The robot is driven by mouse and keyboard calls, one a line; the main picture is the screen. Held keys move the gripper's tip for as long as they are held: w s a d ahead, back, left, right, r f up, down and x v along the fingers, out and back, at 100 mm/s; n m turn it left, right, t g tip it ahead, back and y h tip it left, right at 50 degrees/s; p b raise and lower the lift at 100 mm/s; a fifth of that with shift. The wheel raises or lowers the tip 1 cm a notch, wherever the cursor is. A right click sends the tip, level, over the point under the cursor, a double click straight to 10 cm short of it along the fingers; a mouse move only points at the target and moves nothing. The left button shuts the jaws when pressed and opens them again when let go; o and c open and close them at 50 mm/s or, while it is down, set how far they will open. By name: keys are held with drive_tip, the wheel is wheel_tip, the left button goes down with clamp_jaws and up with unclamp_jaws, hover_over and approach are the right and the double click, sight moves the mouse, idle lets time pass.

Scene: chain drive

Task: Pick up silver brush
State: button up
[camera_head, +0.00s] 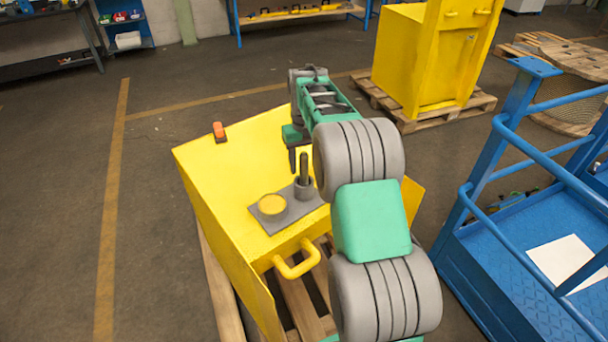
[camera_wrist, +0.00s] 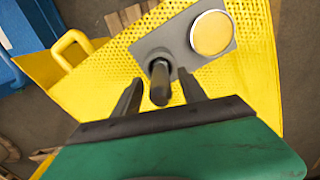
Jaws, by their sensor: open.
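A grey plate (camera_head: 262,224) lies on the yellow cabinet top. On it, a dark upright peg (camera_head: 304,166) rises from a short grey collar (camera_head: 304,190), which may be the silver brush; I see no bristled brush. In the wrist view the peg (camera_wrist: 160,84) stands between the two fingertips, seen nearly from above. My gripper (camera_wrist: 161,78) is open, with one finger on each side of the peg and visible gaps. In the head view my gripper (camera_head: 298,160) is over the plate, its far finger partly hidden.
A yellow disc (camera_head: 271,205) sits on the plate beside the peg. A small orange item (camera_head: 219,130) stands near the cabinet's back left. A yellow handle (camera_head: 297,262) sticks out at the front. Blue railings (camera_head: 520,150) stand to the right.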

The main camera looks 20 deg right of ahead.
drive_tip(key=shift+f, duration=0.25)
clamp_jaws()
idle(0.3)
